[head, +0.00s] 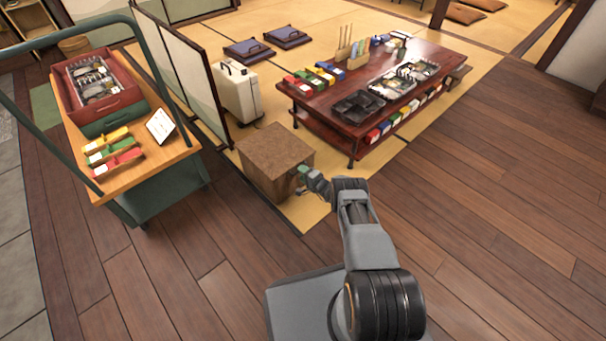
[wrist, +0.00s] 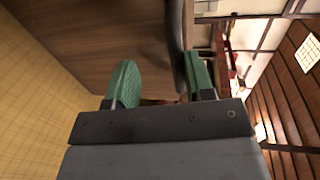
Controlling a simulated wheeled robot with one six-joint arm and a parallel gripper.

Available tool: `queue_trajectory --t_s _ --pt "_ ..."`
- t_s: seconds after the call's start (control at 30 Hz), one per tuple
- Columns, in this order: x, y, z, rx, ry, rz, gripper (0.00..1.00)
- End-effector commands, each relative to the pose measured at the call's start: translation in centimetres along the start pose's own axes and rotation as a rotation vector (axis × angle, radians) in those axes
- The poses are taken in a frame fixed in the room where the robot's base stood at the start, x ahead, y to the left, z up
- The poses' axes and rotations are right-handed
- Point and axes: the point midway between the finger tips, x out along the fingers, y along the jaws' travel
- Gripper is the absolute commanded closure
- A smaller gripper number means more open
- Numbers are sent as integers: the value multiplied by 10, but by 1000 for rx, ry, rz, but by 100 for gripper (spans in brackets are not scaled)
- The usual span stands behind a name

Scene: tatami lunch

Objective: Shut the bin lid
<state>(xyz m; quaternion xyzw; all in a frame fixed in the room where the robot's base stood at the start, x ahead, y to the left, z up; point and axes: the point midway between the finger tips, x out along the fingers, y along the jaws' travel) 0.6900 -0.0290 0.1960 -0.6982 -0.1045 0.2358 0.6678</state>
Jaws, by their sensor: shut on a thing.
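The bin is a brown wooden box (head: 262,182) on the tatami edge, left of the low table. Its speckled brown lid (head: 275,147) lies over the top and looks about level; I cannot tell whether a small gap remains under it. My gripper (head: 303,173) is at the bin's right side, just below the lid's edge. In the wrist view, the green fingers of my gripper (wrist: 162,82) stand on both sides of a dark brown edge, which looks like the lid's edge. The brown panel (wrist: 100,40) fills the upper left there. The exact contact is partly hidden.
A low red table (head: 340,115) with trays and colored boxes stands right of the bin. A white case (head: 238,90) and a folding screen (head: 185,75) are behind it. A green cart (head: 165,185) stands left. The wooden floor (head: 480,230) at right is clear.

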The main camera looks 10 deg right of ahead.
Motion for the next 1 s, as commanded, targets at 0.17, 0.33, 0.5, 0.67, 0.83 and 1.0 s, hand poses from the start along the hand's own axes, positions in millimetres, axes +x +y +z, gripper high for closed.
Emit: queue_trajectory --t_s 0.17,0.33,0.5,0.67,0.83,1.0 --pt "-17 6 3 10 -1 20 62" --pt "-50 1 0 10 3 15 62" --pt "-83 -2 1 7 0 8 62" --pt "-110 -2 1 3 -1 4 62" --pt "-128 -2 1 0 -1 2 62" --pt "-136 -1 1 0 -2 -1 62"
